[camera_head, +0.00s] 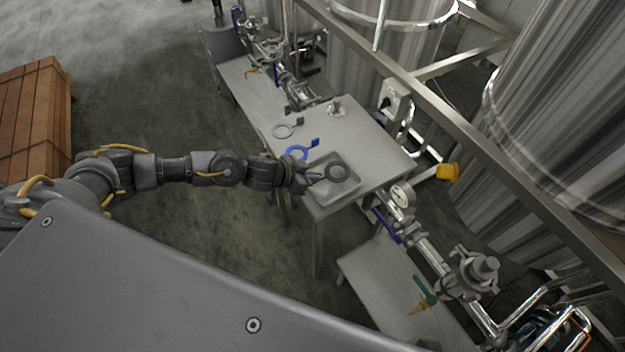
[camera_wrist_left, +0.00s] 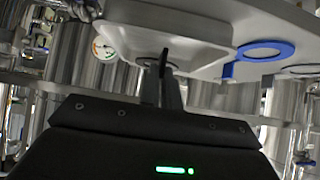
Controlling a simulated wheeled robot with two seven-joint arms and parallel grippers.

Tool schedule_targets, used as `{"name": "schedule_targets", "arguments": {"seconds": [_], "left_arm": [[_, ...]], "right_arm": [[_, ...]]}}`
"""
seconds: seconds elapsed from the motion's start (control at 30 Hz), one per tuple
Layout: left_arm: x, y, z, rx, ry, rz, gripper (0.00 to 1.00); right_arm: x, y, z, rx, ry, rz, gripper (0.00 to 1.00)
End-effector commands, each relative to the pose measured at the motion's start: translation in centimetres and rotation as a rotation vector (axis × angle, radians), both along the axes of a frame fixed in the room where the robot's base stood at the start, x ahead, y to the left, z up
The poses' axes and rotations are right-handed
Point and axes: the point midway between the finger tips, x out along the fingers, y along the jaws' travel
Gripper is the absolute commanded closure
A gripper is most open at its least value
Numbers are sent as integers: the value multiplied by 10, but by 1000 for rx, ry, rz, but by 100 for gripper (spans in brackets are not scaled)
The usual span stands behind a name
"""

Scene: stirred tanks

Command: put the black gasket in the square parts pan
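The black gasket (camera_head: 337,173) is a dark ring at the near end of the grey table. In the head view it overlaps the square parts pan (camera_head: 341,191), a shallow light grey tray. My left gripper (camera_head: 314,176) is at the pan's left side, with its fingers close together at the gasket's edge. In the left wrist view the fingers (camera_wrist_left: 163,88) look shut on a thin dark part of the gasket (camera_wrist_left: 157,63), against the pale pan (camera_wrist_left: 170,25). Whether the gasket touches the pan floor is unclear. My right gripper is out of view.
A small metal fitting (camera_head: 336,107) stands at the table's back. Piping with a gauge (camera_head: 401,195) runs close on the right.

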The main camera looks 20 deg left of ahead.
Motion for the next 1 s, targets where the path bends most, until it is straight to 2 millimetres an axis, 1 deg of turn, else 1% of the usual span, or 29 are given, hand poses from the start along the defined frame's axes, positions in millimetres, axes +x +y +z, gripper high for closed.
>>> {"name": "schedule_targets", "arguments": {"seconds": [0.17, 0.3, 0.4, 0.77, 0.8, 0.93, 0.97, 1.0], "left_arm": [[4, 1, -4, 2, -1, 1, 100], [4, 1, -22, 2, 2, 0, 100], [4, 1, -32, 2, 1, 1, 100], [4, 1, -38, 0, 0, 1, 100], [4, 1, -38, 0, 0, 1, 94], [4, 1, -37, 0, 0, 1, 77], [4, 1, -37, 0, 0, 1, 74], [4, 1, -37, 0, 0, 1, 74]], "right_arm": [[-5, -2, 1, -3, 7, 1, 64], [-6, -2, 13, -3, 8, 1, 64], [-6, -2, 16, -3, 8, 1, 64], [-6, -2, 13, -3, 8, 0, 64], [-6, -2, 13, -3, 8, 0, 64], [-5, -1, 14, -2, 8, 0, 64], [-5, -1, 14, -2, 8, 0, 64], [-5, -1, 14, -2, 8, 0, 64]]}}
